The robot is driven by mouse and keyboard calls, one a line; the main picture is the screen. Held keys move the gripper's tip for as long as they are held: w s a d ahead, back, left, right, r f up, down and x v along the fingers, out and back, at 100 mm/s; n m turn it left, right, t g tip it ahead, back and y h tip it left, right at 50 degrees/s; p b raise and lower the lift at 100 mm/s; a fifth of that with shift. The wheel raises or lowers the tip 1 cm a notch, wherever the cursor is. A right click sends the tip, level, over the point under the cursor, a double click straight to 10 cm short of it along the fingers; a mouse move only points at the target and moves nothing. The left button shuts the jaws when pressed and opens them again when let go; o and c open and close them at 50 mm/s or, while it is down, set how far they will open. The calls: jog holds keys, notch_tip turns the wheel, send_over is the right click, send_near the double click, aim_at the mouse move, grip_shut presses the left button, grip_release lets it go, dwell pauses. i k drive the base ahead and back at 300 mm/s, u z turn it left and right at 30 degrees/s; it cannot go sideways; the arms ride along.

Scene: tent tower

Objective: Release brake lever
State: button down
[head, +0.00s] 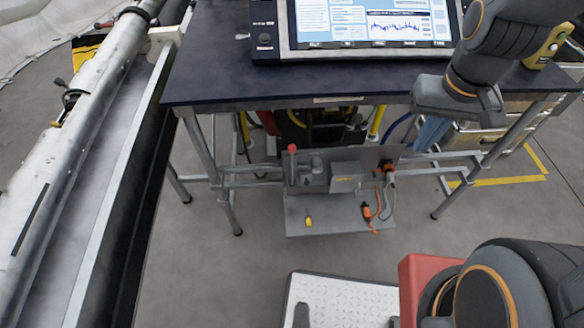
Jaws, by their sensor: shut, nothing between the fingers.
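An upright lever with a red grip (292,150), which looks like the brake lever, stands at the left end of a grey metal unit (320,215) under the table. My gripper (460,108) is at the upper right, in front of the table's front edge. It is shut and empty, well to the right of the red grip and apart from it. The foot of the lever is partly hidden by grey fittings.
A dark table (330,82) with a screen (375,22) stands above the unit. Its metal legs and crossbars flank the unit. An orange connector with a cable (368,212) hangs at the unit's right. A long metal tube (60,150) runs along the left.

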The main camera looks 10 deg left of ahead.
aim_at(291, 148)
jog(key=u, duration=0.9)
jog(key=k, duration=1)
jog(key=z, duration=0.9)
jog(key=i, duration=0.5)
